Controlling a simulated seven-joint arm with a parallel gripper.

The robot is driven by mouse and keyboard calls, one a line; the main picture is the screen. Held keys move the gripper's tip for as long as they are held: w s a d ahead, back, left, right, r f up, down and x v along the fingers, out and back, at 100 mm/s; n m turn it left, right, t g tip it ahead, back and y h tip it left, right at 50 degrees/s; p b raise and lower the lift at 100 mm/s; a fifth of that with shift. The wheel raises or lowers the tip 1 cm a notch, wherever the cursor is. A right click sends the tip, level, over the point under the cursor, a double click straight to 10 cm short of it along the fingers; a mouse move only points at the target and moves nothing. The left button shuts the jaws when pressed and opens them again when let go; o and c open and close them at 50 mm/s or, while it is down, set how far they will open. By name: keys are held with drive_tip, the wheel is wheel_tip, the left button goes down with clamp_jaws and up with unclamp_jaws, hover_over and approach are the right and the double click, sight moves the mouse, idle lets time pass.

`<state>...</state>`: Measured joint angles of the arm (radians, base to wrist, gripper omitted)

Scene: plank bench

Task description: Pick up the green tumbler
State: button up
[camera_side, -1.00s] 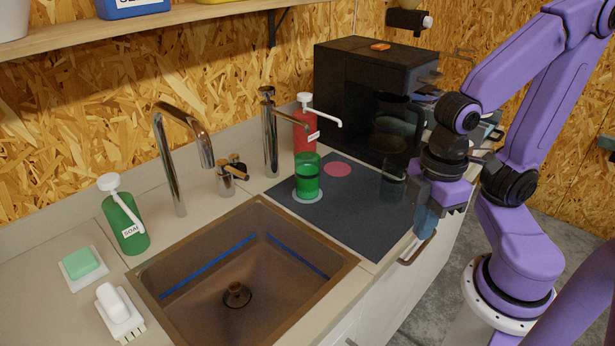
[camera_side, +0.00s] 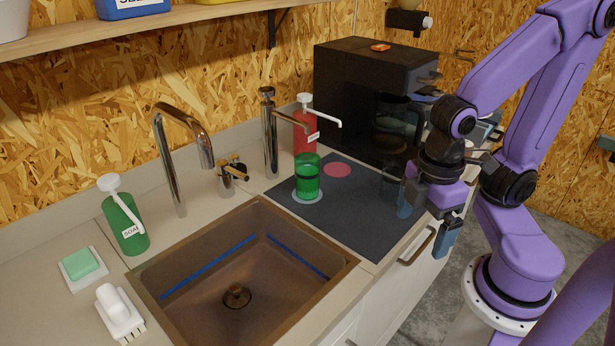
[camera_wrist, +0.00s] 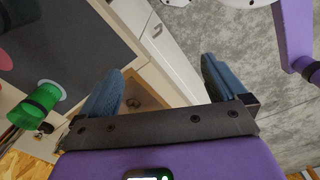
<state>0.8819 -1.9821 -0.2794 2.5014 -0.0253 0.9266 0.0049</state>
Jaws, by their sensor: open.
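The green tumbler (camera_side: 307,182) stands upright on a pale round spot (camera_side: 297,197) on the dark mat (camera_side: 345,222), near the sink's back right corner. In the wrist view the tumbler (camera_wrist: 38,106) shows at the left edge, outside the space between my fingers. My gripper (camera_side: 426,220) is over the right front edge of the counter, well to the right of the tumbler. Its two blue fingers are spread with nothing between them; the wrist view also shows my gripper (camera_wrist: 162,80) open, with drawer fronts and floor beyond.
The sink (camera_side: 245,265) lies left of the mat. A red dispenser (camera_side: 304,135) and a metal tap (camera_side: 269,135) stand close behind the tumbler. A black machine (camera_side: 360,95) stands at the back. The mat's front part is clear. A pink spot (camera_side: 338,170) is on the mat.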

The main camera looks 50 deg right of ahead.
drive_tip(key=w+d+f+n+t+h, duration=0.1)
drive_tip(key=w+d+f+n+h, duration=0.25)
drive_tip(key=w+h, duration=0.25)
drive_tip(key=n+t+h, duration=0.4)
drive_tip(key=n+t, duration=0.9)
drive_tip(key=t, duration=0.1)
approach(309, 171)
drive_tip(key=x, duration=1)
drive_tip(key=shift+f+x, duration=0.15)
drive_tip(key=shift+x, duration=1.15)
drive_tip(key=shift+f+x, duration=0.1)
drive_tip(key=shift+x, duration=1.2)
drive_tip(key=shift+s+d, duration=0.1)
drive_tip(key=shift+d, duration=0.05)
